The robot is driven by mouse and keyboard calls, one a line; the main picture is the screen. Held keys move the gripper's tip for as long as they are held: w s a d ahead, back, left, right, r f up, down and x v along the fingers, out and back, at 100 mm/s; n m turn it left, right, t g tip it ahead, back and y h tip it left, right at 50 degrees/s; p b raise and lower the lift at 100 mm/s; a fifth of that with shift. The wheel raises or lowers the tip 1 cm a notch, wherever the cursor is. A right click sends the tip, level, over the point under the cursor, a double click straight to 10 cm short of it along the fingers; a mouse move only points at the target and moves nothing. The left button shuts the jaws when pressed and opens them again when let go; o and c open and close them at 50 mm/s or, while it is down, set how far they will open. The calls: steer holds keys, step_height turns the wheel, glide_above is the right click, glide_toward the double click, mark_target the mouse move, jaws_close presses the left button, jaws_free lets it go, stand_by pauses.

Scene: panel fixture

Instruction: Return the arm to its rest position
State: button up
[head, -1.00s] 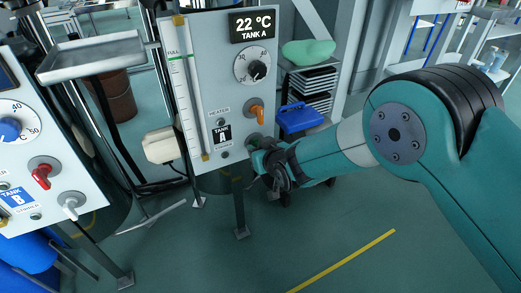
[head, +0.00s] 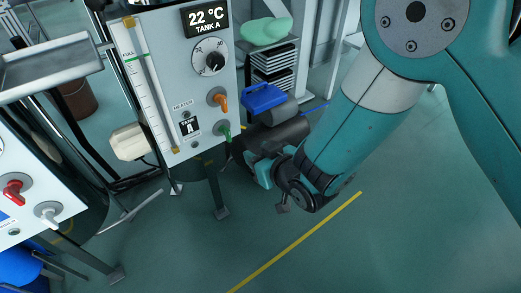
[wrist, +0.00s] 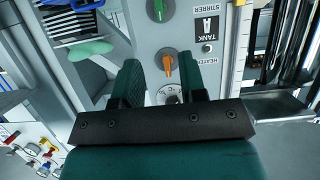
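My gripper (wrist: 159,75) is open in the wrist view, its two teal fingers apart with nothing held between them. In the head view my forearm slants down to a wrist just right of the tank A panel (head: 158,98); the fingers are hard to make out there. The panel has an orange heater knob (head: 218,98), a green stirrer knob (head: 224,130) and a dial (head: 210,58). In the wrist view the panel is upside down, with the green knob (wrist: 158,10) at the top, the orange knob (wrist: 167,65) seen between the fingers, and the dial partly hidden.
A display (head: 207,18) reads 22 °C. A second panel with a red knob (head: 13,190) is at left. Floor (head: 330,245) in front is clear.

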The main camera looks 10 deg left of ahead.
steer(key=shift+s+d+r, duration=0.15)
steer(key=shift+s+d, duration=0.05)
steer(key=shift+d, duration=0.05)
stand_by(0.3)
steer(key=d+r+m+g+h, duration=0.3)
steer(key=d+r+g+h, duration=0.1)
steer(key=d+r, duration=0.8)
steer(key=s+d+r+g+h+p, duration=0.1)
steer(key=s+d+r+g, duration=0.2)
steer(key=s+d+r, duration=0.35)
steer(key=s+d+r+g+h, duration=0.15)
steer(key=s+d+r, duration=0.25)
steer(key=s+d, duration=0.5)
step_height(320, 180, up, 32)
steer(key=s+a+p, duration=0.1)
steer(key=a+p, duration=0.1)
steer(key=p, duration=3)
steer(key=shift+s+a+f, duration=0.15)
steer(key=shift+s+a, duration=0.05)
steer(key=shift+s, duration=0.05)
steer(key=shift+g+y, duration=0.25)
